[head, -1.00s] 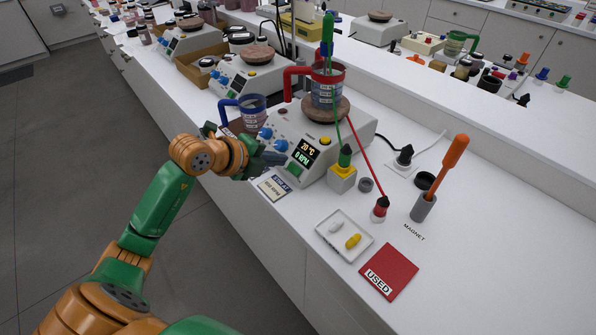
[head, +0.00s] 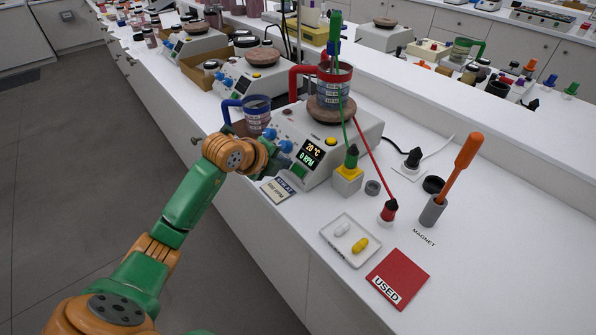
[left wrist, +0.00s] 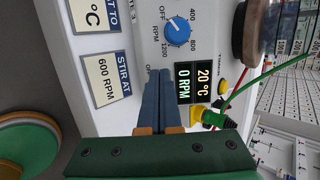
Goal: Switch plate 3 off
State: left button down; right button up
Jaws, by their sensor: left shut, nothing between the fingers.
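Plate 3 is a white hot plate (head: 346,149) with blue knobs, a yellow button and a display (head: 311,153) reading 20 °C and 0 RPM. A beaker with a red handle (head: 331,88) stands on its round brown top. In the left wrist view the shut fingers (left wrist: 160,76) point at the panel, left of the display (left wrist: 193,83), covering the switch area. I cannot tell whether they touch it. My right gripper is not in view.
A label card (head: 279,190) lies before the plate. A blue-handled jug (head: 256,112) stands left of it.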

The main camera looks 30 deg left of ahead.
pick_arm(q)
jog(key=shift+w+f, duration=0.1)
jog(key=shift+w+d+f+b, duration=0.15)
jog(key=shift+w+f+b, duration=0.05)
jog(key=shift+f+b, duration=0.15)
jog(key=shift+r, duration=0.3)
jog(key=p+v, duration=0.2)
jog(key=v, duration=0.1)
jog(key=shift+a+r, duration=0.15)
jog(key=shift+a, duration=0.2)
jog(key=b+v, duration=0.1)
jog(key=v, duration=0.6)
jog(key=shift+s, duration=0.3)
jog(key=shift+r, duration=0.1)
